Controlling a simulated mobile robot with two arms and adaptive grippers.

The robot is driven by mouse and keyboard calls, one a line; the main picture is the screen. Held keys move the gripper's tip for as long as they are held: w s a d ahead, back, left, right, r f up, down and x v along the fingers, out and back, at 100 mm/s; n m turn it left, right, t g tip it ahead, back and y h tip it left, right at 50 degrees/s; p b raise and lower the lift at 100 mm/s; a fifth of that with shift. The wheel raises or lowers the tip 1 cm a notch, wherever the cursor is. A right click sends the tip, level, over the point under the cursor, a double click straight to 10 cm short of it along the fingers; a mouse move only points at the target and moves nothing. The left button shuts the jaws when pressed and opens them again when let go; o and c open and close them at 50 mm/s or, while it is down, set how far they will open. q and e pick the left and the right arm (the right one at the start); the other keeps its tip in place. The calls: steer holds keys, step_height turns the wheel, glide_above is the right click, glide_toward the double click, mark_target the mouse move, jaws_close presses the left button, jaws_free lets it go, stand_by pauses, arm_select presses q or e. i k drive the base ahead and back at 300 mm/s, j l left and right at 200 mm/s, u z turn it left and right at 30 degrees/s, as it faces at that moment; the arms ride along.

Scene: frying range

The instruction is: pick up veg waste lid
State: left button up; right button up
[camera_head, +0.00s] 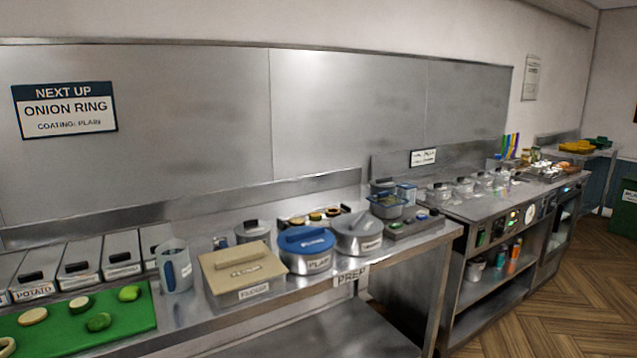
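Neither of my grippers is in view. No lid that I can read as veg waste shows. A dark green bin (624,222) stands on the floor at the right edge, partly cut off; its white label (629,196) is too small to read. On the prep counter (190,316) are a beige square lidded container (243,268), a round pot with a blue lid (306,240) labelled PLAIN, and a round pot with a grey metal lid (358,229).
A green board (85,323) with cut vegetables lies at the left, with several metal lidded bins (80,262) behind it. A jug (175,265) stands beside the board. The range (500,205) runs along the back right. Wooden floor (560,265) is clear at the right.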

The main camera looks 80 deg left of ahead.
mark_target(388, 182)
steer(key=u, duration=2.4)
steer(key=i+l+u, duration=0.1)
steer(key=u, duration=0.6)
steer(key=i+l+u, duration=0.25)
steer(key=l, duration=0.15)
steer(key=i+l+u, duration=0.15)
steer(key=l+u, duration=0.15)
steer(key=i+l+u, duration=0.1)
steer(key=l+u, duration=0.15)
steer(key=l, duration=0.3)
steer(key=l+u, duration=0.3)
steer(key=l, duration=0.2)
steer(key=i, duration=0.05)
